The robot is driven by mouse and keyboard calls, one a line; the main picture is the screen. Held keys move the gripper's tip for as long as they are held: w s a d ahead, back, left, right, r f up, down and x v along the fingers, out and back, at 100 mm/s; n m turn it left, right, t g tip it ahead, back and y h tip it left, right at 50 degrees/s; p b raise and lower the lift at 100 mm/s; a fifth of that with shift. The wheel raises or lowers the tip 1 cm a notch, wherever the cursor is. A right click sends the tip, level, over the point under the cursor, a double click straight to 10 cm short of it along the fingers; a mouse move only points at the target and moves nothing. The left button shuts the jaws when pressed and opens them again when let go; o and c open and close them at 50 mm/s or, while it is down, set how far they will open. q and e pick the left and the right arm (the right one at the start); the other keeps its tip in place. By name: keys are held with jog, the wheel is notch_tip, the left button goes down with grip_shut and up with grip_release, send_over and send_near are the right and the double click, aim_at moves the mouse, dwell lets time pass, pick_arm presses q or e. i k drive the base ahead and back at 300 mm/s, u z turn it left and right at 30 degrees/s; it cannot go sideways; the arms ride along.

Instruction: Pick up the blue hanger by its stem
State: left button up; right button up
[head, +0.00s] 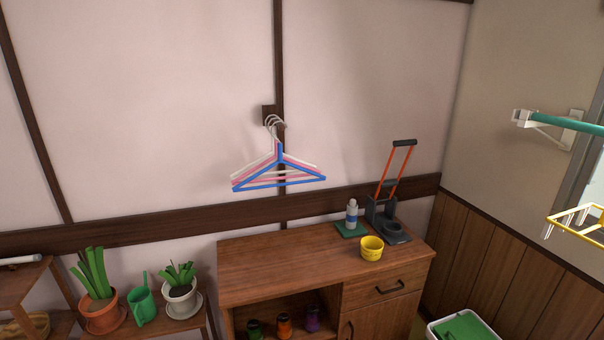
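A blue hanger (308,180) hangs on a dark wall hook (268,114) at the middle of the head view. Its blue stem rises to a grey hook end, close to the other hook ends. A pink hanger (250,172) and a white hanger (302,162) hang with it, overlapping it; the blue one appears frontmost. Neither of my grippers shows in the head view.
A wooden cabinet (270,260) stands below the hangers, with a yellow cup (372,248), a bottle (351,214) and a dark stand with orange handles (388,230) on top. Potted plants (103,312) stand at lower left. A green rod (565,123) is at right.

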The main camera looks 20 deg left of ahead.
aim_at(237, 187)
jog(key=z, duration=0.8)
jog(key=i, duration=0.9)
jog(key=u, duration=0.9)
